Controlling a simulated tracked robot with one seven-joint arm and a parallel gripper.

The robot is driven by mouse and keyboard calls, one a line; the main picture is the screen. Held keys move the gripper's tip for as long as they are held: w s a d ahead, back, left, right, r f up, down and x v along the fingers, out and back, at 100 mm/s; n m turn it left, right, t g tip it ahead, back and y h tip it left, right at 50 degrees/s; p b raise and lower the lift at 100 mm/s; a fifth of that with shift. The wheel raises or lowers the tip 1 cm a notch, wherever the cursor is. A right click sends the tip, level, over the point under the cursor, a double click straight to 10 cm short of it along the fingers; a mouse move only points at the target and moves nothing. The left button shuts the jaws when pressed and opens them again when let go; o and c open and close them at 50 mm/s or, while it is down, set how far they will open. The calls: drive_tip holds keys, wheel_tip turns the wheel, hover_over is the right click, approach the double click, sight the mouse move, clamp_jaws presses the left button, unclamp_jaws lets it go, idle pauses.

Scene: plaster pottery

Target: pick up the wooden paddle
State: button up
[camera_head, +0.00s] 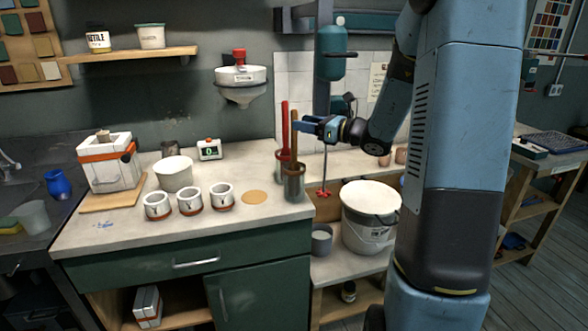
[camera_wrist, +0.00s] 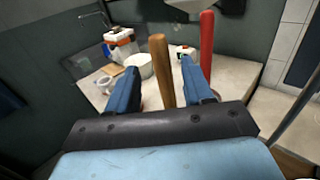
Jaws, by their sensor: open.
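The wooden paddle (camera_head: 294,136) stands upright in a dark jar (camera_head: 293,184) near the right end of the counter. Only its brown handle shows clearly; its lower end is hidden in the jar. My gripper (camera_head: 302,123) is level with the upper handle and reaches in from the right. In the wrist view the handle of the wooden paddle (camera_wrist: 162,70) stands between the two blue fingers of my gripper (camera_wrist: 157,75), nearer the left one. The fingers are open, with a gap on both sides of the handle. Contact cannot be seen.
A red-handled tool (camera_head: 285,128) stands close beside the paddle; it also shows right of it in the wrist view (camera_wrist: 206,45). Several small white cups (camera_head: 190,201) and a white tub (camera_head: 174,174) stand to the left. A white bucket (camera_head: 371,218) sits lower right.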

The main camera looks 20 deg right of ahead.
drive_tip(key=x, duration=0.4)
drive_tip(key=shift+w+f, duration=0.15)
drive_tip(key=shift+w, duration=0.05)
drive_tip(key=shift+c, duration=0.3)
clamp_jaws()
